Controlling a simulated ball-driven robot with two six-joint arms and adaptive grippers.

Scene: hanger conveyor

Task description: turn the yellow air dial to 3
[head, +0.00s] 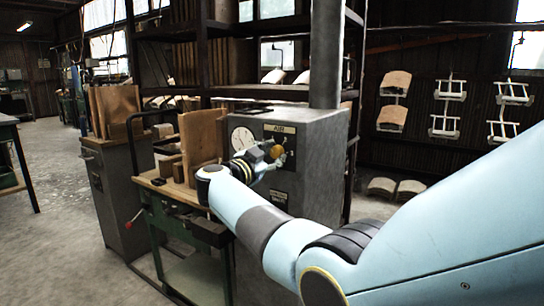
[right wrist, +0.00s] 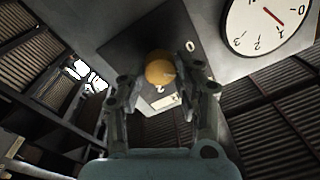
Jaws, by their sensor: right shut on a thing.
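The yellow air dial (head: 273,152) sits on a dark panel under the AIR label (head: 280,129) on the grey cabinet. My right gripper (head: 277,157) is at the dial, its fingers on either side of the knob and shut on it. In the right wrist view, the dial (right wrist: 158,70) shows between the fingertips of the right gripper (right wrist: 160,76). A 0 and what looks like a 2 show on the panel around it. The knob's exact setting is unclear. A white gauge (right wrist: 262,28) has a red needle pointing near its 1. My left gripper is not in view.
The gauge (head: 242,138) is left of the dial on the grey cabinet (head: 325,140). A green workbench (head: 155,190) with wooden boards (head: 203,138) stands close left of my right forearm. Hangers (head: 451,90) with panels hang at the right.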

